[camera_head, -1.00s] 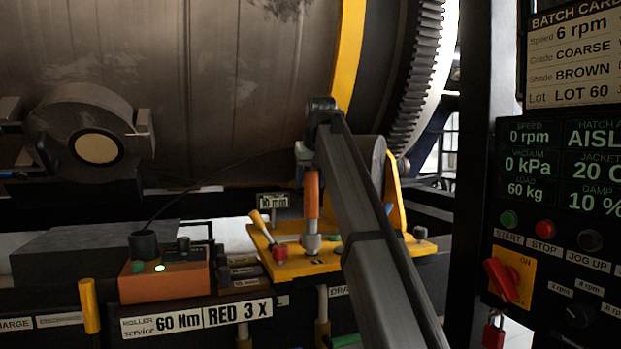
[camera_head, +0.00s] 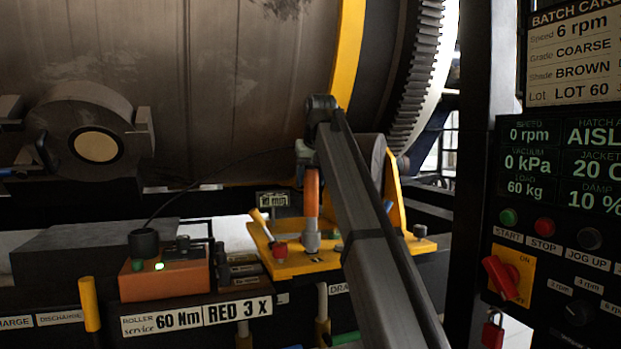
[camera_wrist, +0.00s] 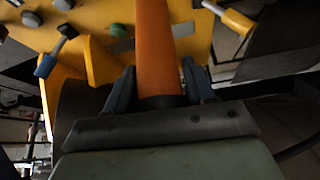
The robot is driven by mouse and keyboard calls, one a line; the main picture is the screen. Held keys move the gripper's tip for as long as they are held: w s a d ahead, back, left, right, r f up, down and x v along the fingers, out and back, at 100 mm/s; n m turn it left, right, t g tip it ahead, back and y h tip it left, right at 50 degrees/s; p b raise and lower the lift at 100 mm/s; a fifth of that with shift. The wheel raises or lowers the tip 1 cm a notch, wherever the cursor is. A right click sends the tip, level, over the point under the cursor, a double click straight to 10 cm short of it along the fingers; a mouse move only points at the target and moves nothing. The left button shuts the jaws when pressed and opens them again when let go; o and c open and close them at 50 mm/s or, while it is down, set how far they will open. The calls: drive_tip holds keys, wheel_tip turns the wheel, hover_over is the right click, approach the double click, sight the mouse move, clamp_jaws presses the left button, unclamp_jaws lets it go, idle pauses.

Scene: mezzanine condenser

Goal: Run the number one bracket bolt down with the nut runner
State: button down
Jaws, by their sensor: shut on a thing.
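My gripper (camera_wrist: 158,92) is shut around the orange body of the nut runner (camera_head: 311,192), one finger on each side in the wrist view, where the orange body (camera_wrist: 155,45) also shows. In the head view the nut runner hangs upright below my wrist. Its grey lower end (camera_head: 311,240) is at the yellow bracket plate (camera_head: 283,265), over a bolt position. I cannot tell whether the socket is seated on a bolt head, and the bolt under it is hidden. The number marks on the plate are too small to read surely.
A red-based yellow-handled lever (camera_head: 279,249) stands left of the nut runner on the plate. An orange controller box (camera_head: 165,278) with a lit green lamp sits further left. The large drum (camera_head: 180,90) is behind. A control panel (camera_head: 560,220) stands at right.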

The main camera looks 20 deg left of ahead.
sight(311, 188)
drive_tip(key=shift+f, duration=1.55)
idle(1.2)
drive_tip(key=shift+r, duration=0.1)
idle(0.7)
drive_tip(key=shift+r, duration=3.6)
